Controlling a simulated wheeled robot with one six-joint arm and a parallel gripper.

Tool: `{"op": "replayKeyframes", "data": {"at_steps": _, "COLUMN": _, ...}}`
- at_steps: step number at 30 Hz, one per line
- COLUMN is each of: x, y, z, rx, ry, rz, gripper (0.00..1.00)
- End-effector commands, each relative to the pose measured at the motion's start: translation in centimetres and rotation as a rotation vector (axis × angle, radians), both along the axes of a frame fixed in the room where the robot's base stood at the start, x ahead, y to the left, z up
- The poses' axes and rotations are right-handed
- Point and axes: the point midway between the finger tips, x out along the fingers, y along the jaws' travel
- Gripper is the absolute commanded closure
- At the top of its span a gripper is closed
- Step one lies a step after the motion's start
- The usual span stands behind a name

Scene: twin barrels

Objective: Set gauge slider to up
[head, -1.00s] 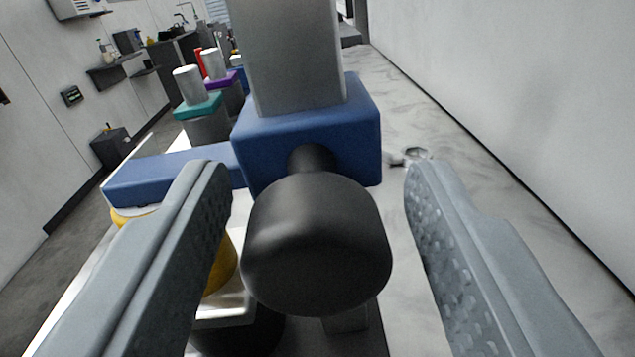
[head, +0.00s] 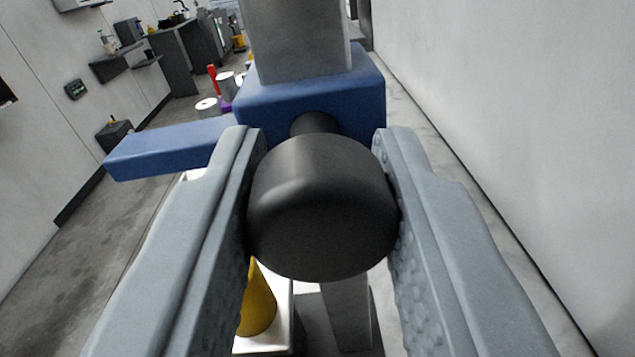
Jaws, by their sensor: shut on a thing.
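The gauge slider is a blue block (head: 275,105) around a grey upright post (head: 295,40), with a blue arm (head: 170,150) reaching out to the left. A black rounded knob (head: 322,205) sticks out of the block toward me on a short stem. My gripper (head: 318,145) is shut on the knob, one finger pressed on each side. The post also shows below the knob (head: 347,310). Part of the slider's front is hidden behind the knob and fingers.
A yellow cone-like piece (head: 260,300) stands on a white base below the slider. Behind are white cylinders (head: 207,106) and a red piece (head: 212,78). A plain wall (head: 500,110) runs along the right. Dark counters (head: 172,60) stand far back left.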

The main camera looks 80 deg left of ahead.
Motion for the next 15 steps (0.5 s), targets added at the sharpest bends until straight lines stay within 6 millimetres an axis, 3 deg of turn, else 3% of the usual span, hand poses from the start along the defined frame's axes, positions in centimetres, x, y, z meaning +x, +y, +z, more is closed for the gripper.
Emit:
{"op": "replayKeyframes", "data": {"at_steps": 3, "x": 0.1, "y": 0.0, "z": 1.5, "rx": 0.001, "ry": 0.0, "rz": -0.001, "gripper": 1.0}}
{"op": "replayKeyframes", "data": {"at_steps": 13, "x": 0.1, "y": 0.0, "z": 2.0, "rx": 0.002, "ry": -0.003, "rz": -0.002, "gripper": 1.0}}
{"op": "replayKeyframes", "data": {"at_steps": 14, "x": 0.1, "y": 0.0, "z": 2.0, "rx": 0.001, "ry": -0.004, "rz": -0.002, "gripper": 0.68}}
{"op": "replayKeyframes", "data": {"at_steps": 15, "x": 0.1, "y": 0.0, "z": 2.0, "rx": 0.001, "ry": -0.004, "rz": -0.002, "gripper": 0.6}}
